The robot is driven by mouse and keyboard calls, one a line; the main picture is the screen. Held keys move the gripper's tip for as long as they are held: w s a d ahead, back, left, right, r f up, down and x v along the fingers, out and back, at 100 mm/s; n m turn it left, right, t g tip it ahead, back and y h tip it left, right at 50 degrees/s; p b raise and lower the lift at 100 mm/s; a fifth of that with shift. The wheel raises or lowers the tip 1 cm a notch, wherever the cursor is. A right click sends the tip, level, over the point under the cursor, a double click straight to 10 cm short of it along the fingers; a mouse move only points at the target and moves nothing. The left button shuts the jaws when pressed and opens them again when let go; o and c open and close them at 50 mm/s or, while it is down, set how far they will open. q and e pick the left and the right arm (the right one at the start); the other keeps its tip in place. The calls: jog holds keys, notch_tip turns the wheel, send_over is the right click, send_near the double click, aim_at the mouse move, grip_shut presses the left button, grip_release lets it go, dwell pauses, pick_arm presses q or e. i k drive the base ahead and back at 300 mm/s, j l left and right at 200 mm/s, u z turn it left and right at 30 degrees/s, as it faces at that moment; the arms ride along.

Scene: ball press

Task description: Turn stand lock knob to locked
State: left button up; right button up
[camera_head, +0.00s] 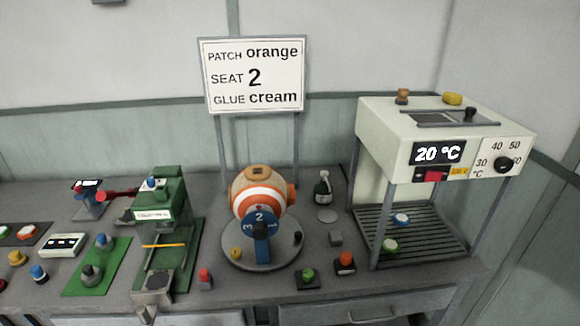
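An orange, white and tan ball (258,195) sits on a round grey stand (262,258) in the middle of the bench. A blue dial plate (261,222) marked 1, 2 and 3 is at the stand's front, with the 2 at its top and a dark knob (261,230) at its centre. A small yellow knob (236,252) is on the left of the round base, and a small dark piece (297,237) is at its right edge. I cannot tell which one is the lock knob, nor read a locked mark. Neither of my grippers is in view.
A green press (165,220) stands left of the stand, and a cream oven (440,130) reading 20 °C stands right. A red-topped piece (205,279), a green-topped piece (307,277) and an orange-topped piece (345,262) lie near the front edge. A sign (254,75) stands behind.

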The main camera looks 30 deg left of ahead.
aim_at(236, 253)
jog(key=u, duration=1.25)
